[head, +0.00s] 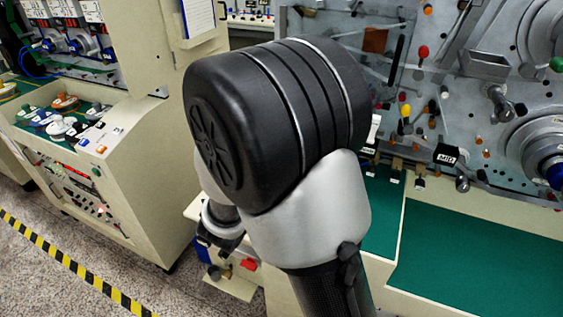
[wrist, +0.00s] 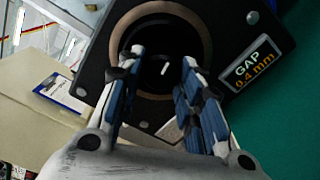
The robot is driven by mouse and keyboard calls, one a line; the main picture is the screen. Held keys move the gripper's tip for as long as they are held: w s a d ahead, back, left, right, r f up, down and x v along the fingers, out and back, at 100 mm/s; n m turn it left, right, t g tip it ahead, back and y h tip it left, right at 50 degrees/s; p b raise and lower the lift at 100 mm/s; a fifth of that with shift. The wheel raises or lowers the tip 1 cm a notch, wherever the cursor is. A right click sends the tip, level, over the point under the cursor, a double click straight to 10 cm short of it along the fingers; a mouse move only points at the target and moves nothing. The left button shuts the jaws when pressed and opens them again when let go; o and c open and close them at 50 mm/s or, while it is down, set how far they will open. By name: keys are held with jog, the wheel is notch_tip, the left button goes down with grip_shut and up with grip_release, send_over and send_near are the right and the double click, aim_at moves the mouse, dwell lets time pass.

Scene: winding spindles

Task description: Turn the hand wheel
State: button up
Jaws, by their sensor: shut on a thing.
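In the wrist view, a dark round hand wheel (wrist: 163,72) with a short white mark sits inside a brown ring (wrist: 196,24) on a black plate (wrist: 235,28). My gripper (wrist: 161,66) reaches over it, its two blue-padded fingers on either side. It is shut on the dark wheel, though the contact itself is hard to see in the shadow. A label (wrist: 256,64) on the plate reads "GAP 0.4 mm". In the head view, my arm covers the hand wheel, and I cannot make out the fingers there.
A green work surface (head: 475,255) lies at the right in the head view, below a grey machine panel (head: 450,75) with several knobs and spindles. A cream cabinet (head: 130,165) stands at the left. Yellow-black tape (head: 75,262) marks the open floor.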

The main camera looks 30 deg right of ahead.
jog(key=m+b, duration=0.4)
jog(key=b, duration=0.2)
jog(key=shift+m, duration=0.4)
jog(key=shift+r, duration=0.1)
jog(key=o, duration=1.1)
jog(key=shift+c, duration=0.2)
jog(key=shift+a, duration=0.1)
jog(key=v, duration=1.2)
